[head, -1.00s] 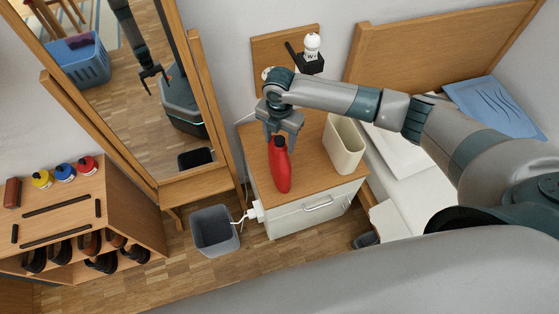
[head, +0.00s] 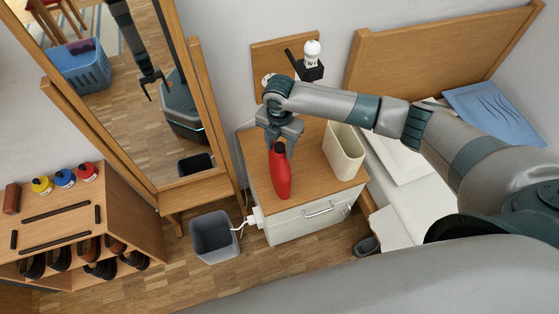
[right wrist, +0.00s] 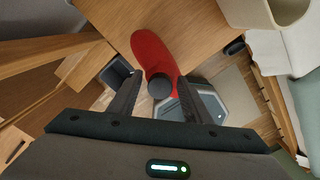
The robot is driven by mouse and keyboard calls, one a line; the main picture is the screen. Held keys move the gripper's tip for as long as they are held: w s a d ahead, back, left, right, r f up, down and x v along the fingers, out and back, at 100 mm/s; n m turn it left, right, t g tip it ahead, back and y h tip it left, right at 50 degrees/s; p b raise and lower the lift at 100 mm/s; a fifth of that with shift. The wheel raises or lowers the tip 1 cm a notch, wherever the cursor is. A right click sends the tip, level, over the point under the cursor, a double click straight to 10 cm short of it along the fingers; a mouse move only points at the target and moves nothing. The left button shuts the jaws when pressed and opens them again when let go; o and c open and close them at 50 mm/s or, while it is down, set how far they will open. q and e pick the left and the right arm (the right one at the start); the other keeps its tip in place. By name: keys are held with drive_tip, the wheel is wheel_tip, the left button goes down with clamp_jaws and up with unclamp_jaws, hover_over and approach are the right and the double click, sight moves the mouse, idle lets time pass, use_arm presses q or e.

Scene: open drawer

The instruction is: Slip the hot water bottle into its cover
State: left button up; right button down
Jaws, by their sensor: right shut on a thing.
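The hot water bottle (head: 281,174) is red with a black cap, seen at the front of the nightstand top in the head view. My right gripper (head: 279,142) is shut on its capped upper end. In the right wrist view the red bottle (right wrist: 153,52) lies between the fingers of the right gripper (right wrist: 158,100), with the cap towards the camera. I cannot tell whether its bottom touches the nightstand. A cream open-topped sleeve (head: 343,152), apparently the cover, stands upright on the nightstand, right of the bottle and apart from it. My left gripper is not directly in view.
The nightstand (head: 295,222) has a drawer front below its wooden top. A grey bin (head: 214,237) stands on the floor left of it. A tall mirror (head: 190,190) and a shoe rack (head: 130,218) are further left. A bed (head: 395,215) is at right.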

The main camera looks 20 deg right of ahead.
drive_tip(key=shift+w+r, duration=0.1)
drive_tip(key=shift+r, duration=0.05)
drive_tip(key=shift+r+b, duration=0.85)
drive_tip(key=shift+r, duration=1.05)
drive_tip(key=s+d+r+b, duration=0.2)
drive_tip(key=s+d+r, duration=0.4)
drive_tip(key=s, duration=0.3)
drive_tip(key=shift+s+d+r+b, duration=0.3)
drive_tip(key=shift+s+r, duration=0.1)
drive_tip(key=shift+r, duration=0.1)
drive_tip(key=shift+a+r+m, duration=0.1)
drive_tip(key=shift+r+m, duration=0.05)
drive_tip(key=shift+m, duration=0.15)
